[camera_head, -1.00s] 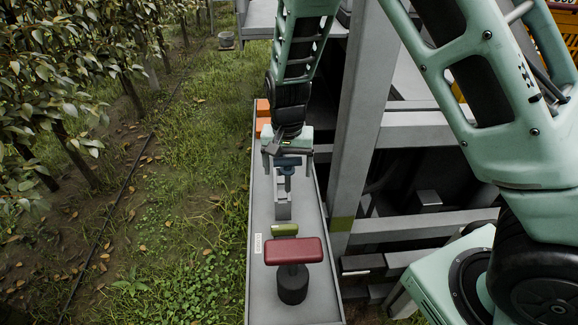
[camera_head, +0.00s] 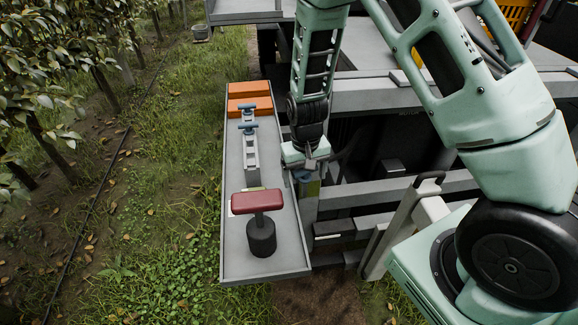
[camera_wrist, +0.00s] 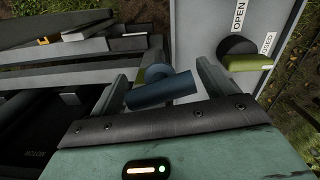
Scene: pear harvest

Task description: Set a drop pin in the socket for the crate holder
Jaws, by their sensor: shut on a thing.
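My gripper (camera_head: 306,174) is above the side of the grey frame, just right of the tray, near a post with an olive band (camera_head: 312,189). In the wrist view my gripper (camera_wrist: 160,88) is shut on a drop pin with a blue cross handle (camera_wrist: 162,93). The pin's lower end is hidden, so I cannot tell whether it is in the socket. An olive surface (camera_wrist: 157,72) shows just beyond the handle. Two other blue-topped pins (camera_head: 248,127) stand in a grey rack on the tray.
The long grey tray (camera_head: 290,262) holds orange blocks (camera_head: 249,97) at its far end and a red-topped knob on a black base (camera_head: 257,203) near its front. Grass lies left.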

